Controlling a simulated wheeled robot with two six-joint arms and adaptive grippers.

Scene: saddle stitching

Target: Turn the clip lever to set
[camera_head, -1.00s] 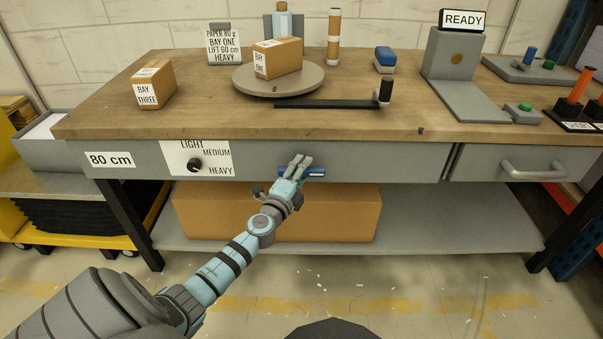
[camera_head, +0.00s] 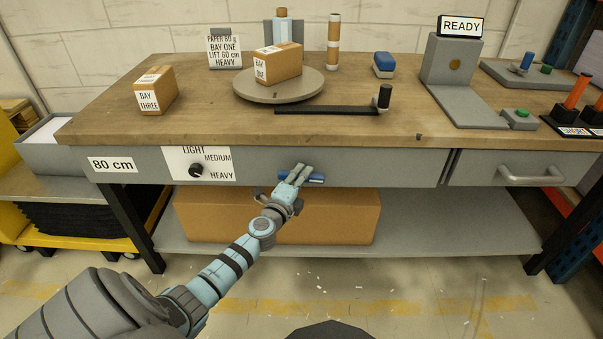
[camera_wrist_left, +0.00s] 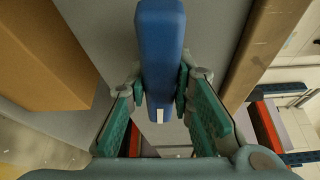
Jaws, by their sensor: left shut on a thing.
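The blue clip lever (camera_head: 316,179) sticks out at the front of the bench, on the grey drawer panel, and lies nearly level. My left gripper (camera_head: 299,173) is at the lever, with its fingers closed around it and hiding part of it. In the left wrist view the blue lever (camera_wrist_left: 160,50) runs between the green-padded fingers of my left gripper (camera_wrist_left: 160,92), which press on it from both sides. A small white mark shows on the lever. No set marking is readable. My right gripper is not in view.
A dial (camera_head: 195,170) with LIGHT, MEDIUM and HEAVY labels sits left of the lever. A cardboard box (camera_head: 340,222) lies on the shelf below. A drawer handle (camera_head: 530,174) is at the right. A turntable (camera_head: 278,91) with a boxed bay package (camera_head: 277,65) stands on the bench.

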